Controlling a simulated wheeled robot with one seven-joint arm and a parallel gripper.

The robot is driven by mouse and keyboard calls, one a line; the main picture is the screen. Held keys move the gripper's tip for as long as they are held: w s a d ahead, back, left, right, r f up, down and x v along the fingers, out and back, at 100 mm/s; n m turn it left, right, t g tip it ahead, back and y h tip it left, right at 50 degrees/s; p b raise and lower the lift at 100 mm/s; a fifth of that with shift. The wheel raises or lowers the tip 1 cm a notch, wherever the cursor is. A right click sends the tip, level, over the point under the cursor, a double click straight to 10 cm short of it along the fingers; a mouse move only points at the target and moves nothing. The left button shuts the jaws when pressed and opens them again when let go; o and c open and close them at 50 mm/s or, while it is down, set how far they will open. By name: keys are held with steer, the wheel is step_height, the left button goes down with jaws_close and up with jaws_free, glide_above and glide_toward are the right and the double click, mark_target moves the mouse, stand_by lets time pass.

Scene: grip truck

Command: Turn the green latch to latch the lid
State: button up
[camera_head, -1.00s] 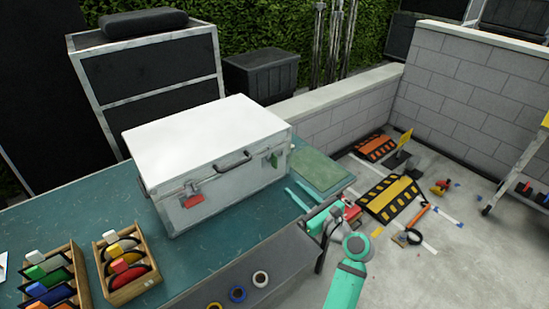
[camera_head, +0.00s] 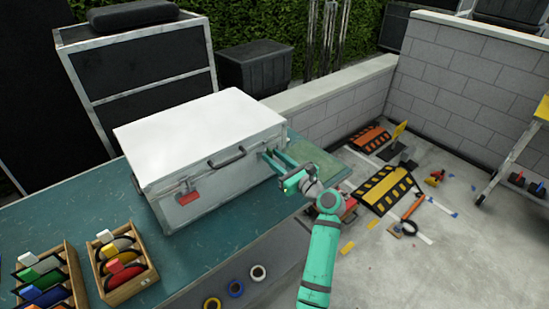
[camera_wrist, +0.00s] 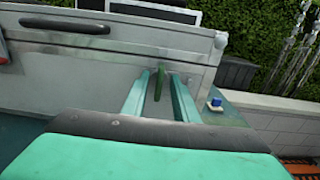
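The silver case (camera_head: 225,183) stands on the teal table, and its white-topped lid (camera_head: 200,132) is down. The green latch (camera_wrist: 159,84) is on the right part of the case front. It stands nearly upright in the wrist view, between my two fingers, with a narrow gap showing on each side. In the head view my fingers hide most of it. My gripper (camera_head: 266,157) is open, its fingertips at the case front; it also shows in the wrist view (camera_wrist: 161,75). The red latch (camera_head: 188,196) sits on the left part of the front.
A dark handle (camera_head: 227,157) is on the case front between the latches. Two wooden racks (camera_head: 125,262) of coloured items stand at the table's left. Tape rolls (camera_head: 235,288) hang along the table's front side. A low block wall (camera_head: 330,115) runs behind.

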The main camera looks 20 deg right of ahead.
steer(key=shift+w+a, duration=0.15)
steer(key=shift+w, duration=0.1)
jaws_close()
